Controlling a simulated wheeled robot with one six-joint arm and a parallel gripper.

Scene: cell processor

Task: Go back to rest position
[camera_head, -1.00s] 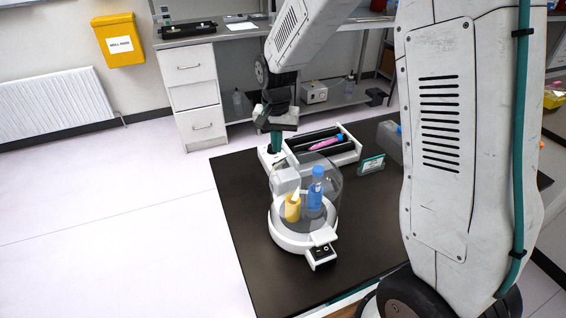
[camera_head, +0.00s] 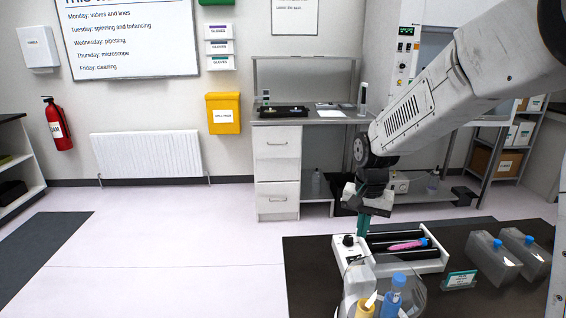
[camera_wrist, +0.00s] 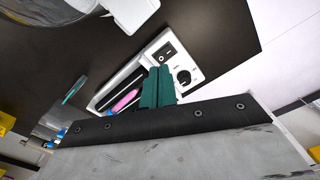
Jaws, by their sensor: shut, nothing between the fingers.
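My gripper (camera_head: 363,225) hangs from my arm above the back left end of the white roller device in the head view. Its teal fingers are shut with nothing between them, and they also show in the wrist view (camera_wrist: 158,88). The white device (camera_head: 345,250) holds a pink-filled tube (camera_head: 408,245) with a blue cap. In the wrist view the pink tube (camera_wrist: 125,100) lies beside the fingers, and a black switch (camera_wrist: 165,53) and knob show on the device's end. The fingers appear above the device; contact cannot be told.
A clear-domed cell processor (camera_head: 418,296) with a blue-capped bottle (camera_head: 393,297) and a yellow container (camera_head: 365,308) stands at the front. Clear flasks (camera_head: 495,258) and a small teal sign (camera_head: 461,279) stand on the dark table (camera_head: 305,285) to the right. Open floor lies left.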

